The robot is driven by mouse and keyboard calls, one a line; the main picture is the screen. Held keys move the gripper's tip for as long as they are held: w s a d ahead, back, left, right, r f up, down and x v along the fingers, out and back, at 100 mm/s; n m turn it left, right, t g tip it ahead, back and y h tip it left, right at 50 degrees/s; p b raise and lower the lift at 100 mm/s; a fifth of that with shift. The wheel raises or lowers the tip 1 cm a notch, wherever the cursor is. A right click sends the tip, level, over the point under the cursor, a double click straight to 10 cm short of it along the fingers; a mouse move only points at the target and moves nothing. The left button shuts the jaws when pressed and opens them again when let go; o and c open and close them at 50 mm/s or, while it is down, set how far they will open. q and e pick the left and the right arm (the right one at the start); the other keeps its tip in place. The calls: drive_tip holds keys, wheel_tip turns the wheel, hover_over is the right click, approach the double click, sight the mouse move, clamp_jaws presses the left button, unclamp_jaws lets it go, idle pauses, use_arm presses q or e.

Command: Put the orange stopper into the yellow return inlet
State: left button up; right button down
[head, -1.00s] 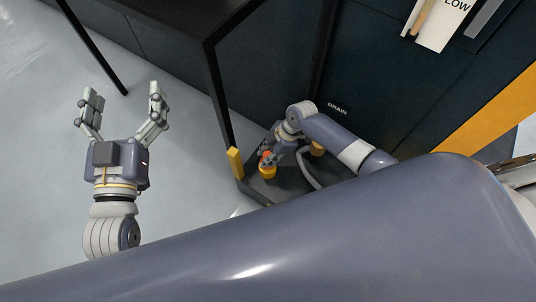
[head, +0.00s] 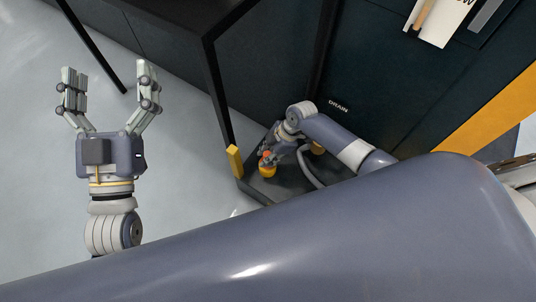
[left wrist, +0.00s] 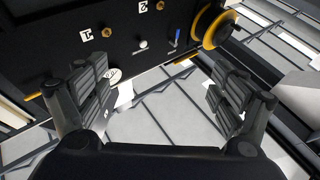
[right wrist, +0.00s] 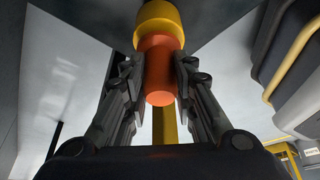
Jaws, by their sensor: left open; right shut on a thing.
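The orange stopper (right wrist: 160,75) is between the fingers of my right gripper (right wrist: 158,72) in the right wrist view, with its rounded end toward the camera. The gripper is shut on it. The yellow return inlet (right wrist: 158,25) is in line with the stopper's far end and appears to meet it; I cannot tell how deep the stopper sits. In the head view the small stopper (head: 265,155) shows just above the yellow inlet (head: 267,171) on the dark base, partly hidden by the gripper. My left gripper (head: 110,80) is open and empty over the floor at left.
A dark base (head: 255,190) with a yellow corner post (head: 234,161) surrounds the inlet. A grey hose (head: 307,170) curves beside it. A black frame post (head: 219,95) stands close behind. The dark cabinet panel marked DRAIN (head: 338,106) is near my right arm.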

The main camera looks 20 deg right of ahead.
drive_tip(key=shift+f+b, duration=0.45)
drive_tip(key=shift+f, duration=0.15)
drive_tip(key=c, duration=1.2)
unclamp_jaws()
drive_tip(key=shift+c, duration=0.2)
use_arm(q)
drive_tip(key=s+r+t, duration=0.1)
drive_tip(key=r, duration=0.1)
drive_tip(key=s+r+t, duration=0.1)
drive_tip(key=shift+s+a+r+t+h, duration=0.1)
drive_tip(key=shift+s+r+t+h, duration=0.05)
drive_tip(key=shift+r+t+h, duration=0.2)
use_arm(e)
drive_tip(key=shift+o, duration=0.3)
drive_tip(key=o, duration=0.7)
drive_tip(key=shift+o, duration=0.2)
use_arm(q)
drive_tip(key=shift+f, duration=0.15)
use_arm(e)
drive_tip(key=shift+r, duration=0.1)
